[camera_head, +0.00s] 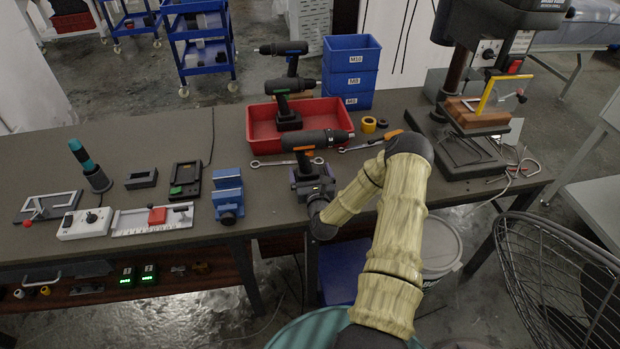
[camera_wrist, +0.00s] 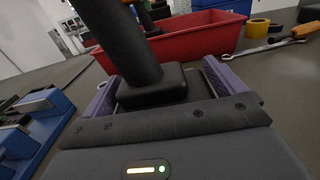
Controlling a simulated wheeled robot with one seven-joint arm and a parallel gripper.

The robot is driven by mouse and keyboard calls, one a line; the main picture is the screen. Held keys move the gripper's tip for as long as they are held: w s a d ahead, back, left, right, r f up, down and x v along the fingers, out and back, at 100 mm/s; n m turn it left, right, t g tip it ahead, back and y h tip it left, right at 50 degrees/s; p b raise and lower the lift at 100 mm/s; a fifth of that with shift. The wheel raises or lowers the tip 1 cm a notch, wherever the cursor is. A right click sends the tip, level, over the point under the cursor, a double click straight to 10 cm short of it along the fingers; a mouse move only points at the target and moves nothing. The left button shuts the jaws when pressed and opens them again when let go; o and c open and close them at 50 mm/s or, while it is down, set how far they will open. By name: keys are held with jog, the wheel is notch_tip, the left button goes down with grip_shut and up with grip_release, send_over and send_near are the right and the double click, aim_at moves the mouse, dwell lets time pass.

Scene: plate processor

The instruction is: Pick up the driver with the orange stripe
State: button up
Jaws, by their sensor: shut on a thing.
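The driver with the orange stripe (camera_head: 318,138) is black and stands upright at the front of the workbench, its nose to the right. My gripper (camera_head: 306,174) is around its foot from the front edge side. In the wrist view my gripper (camera_wrist: 155,95) has its purple fingers shut on the black battery foot (camera_wrist: 152,86), and the handle (camera_wrist: 122,42) rises above, leaning left. The driver's head is outside the wrist view. I cannot tell whether the foot is clear of the bench. Two similar drivers, one with a green stripe (camera_head: 284,87) and one with a blue stripe (camera_head: 284,48), stand behind.
A red tray (camera_head: 335,128) lies just behind the held driver, with wrenches (camera_head: 268,163) near it. Blue bins (camera_head: 350,72) stand behind. A blue vise (camera_head: 228,195) is close on the left. A drill press (camera_head: 465,120) stands at the right. Open air lies in front of the bench edge.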

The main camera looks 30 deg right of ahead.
notch_tip(320, 180, up, 7)
jog(key=shift+r, duration=0.2)
dwell(0.4)
dwell(0.4)
jog(key=s+a+f+n+y+p, duration=0.1)
jog(key=s+a+f+y+p, duration=0.1)
jog(key=a, duration=0.7)
jog(key=s+a+f+n+y+p, duration=0.2)
jog(key=s+a, duration=0.4)
jog(key=a, duration=0.3)
jog(key=shift+a+f+t+y+p, duration=0.3)
jog(key=shift+a+f+y+p, duration=0.15)
jog(key=shift+f+p, duration=0.55)
jog(key=shift+r, duration=0.1)
